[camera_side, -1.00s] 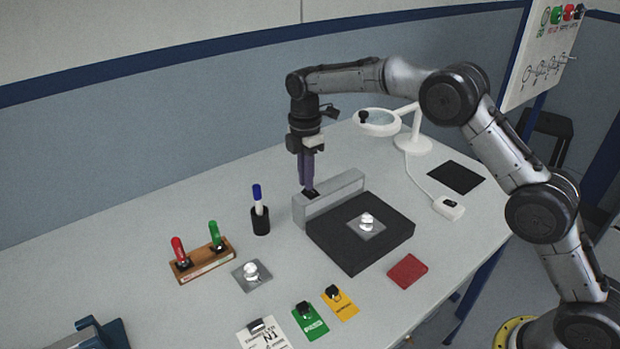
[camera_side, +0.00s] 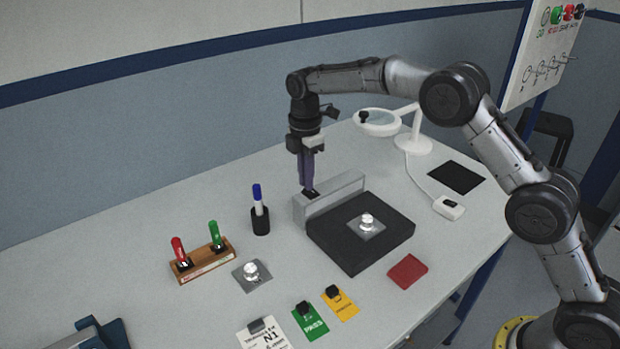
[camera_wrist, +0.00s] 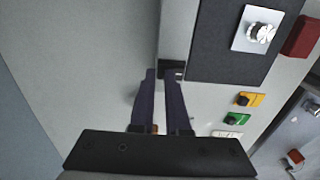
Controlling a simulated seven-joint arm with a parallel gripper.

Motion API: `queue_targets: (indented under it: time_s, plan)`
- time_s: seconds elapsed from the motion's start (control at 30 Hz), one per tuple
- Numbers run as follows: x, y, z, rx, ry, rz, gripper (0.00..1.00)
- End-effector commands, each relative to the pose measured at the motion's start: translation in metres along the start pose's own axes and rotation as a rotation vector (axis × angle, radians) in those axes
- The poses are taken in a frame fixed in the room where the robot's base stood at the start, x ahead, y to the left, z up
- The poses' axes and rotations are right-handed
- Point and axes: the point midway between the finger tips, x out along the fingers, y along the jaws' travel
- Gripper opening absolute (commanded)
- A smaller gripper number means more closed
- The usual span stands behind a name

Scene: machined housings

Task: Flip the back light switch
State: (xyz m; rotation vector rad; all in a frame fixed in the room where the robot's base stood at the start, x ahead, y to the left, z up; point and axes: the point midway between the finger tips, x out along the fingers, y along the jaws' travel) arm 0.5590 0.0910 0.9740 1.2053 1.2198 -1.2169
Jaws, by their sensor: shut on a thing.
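A small black switch (camera_side: 314,194) sits on top of the left end of a light grey upright bar (camera_side: 345,192), along the back left edge of a flat black box. My gripper (camera_side: 308,187) points down at this end of the bar, and its dark fingers meet the switch. In the wrist view my gripper (camera_wrist: 161,72) has its fingertips close together at the black switch (camera_wrist: 174,67). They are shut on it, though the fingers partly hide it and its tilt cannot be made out.
The black box (camera_side: 340,248) bears a shiny knob-like part on a grey plate. A pen holder (camera_side: 261,222) stands left of the bar. A white magnifier lamp (camera_side: 410,142) is behind at right, its cable running to a white controller (camera_side: 449,207). A red block (camera_side: 407,271) lies in front.

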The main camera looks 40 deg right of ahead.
Motion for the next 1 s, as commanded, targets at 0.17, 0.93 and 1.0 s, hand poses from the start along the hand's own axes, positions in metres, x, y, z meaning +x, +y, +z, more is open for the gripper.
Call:
queue_targets:
  time_s: [0.17, 0.93, 1.0]
  plan:
    - [0.017, -0.003, 0.001, 0.0, -0.005, -0.026, 0.0]
    - [0.019, -0.02, 0.001, 0.0, -0.005, -0.031, 0.0]
    - [0.019, -0.02, 0.0, 0.0, -0.005, -0.033, 0.0]
